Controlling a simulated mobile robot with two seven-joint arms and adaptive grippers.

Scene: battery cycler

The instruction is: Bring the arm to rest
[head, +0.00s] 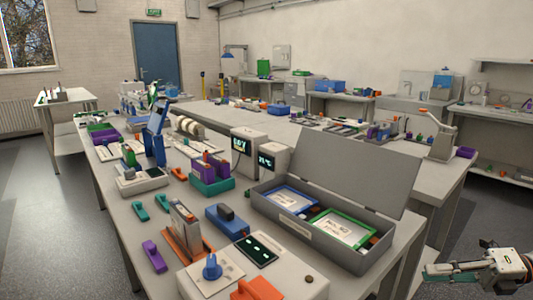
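My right gripper (432,273) shows at the lower right, pointing left. It is beside the right side of the near bench (405,235), over the floor and apart from the bench. Its dark fingers lie close to each other in this view, and I cannot tell whether they are open or shut. I see nothing held in it. My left arm and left gripper are not in view.
On the bench, an open grey case (310,232) holds a blue-framed and a green-framed panel. A white box with a blue knob (212,267) stands at the front. Purple blocks in a green holder (210,180) stand further back. Free floor (490,215) lies right of the bench.

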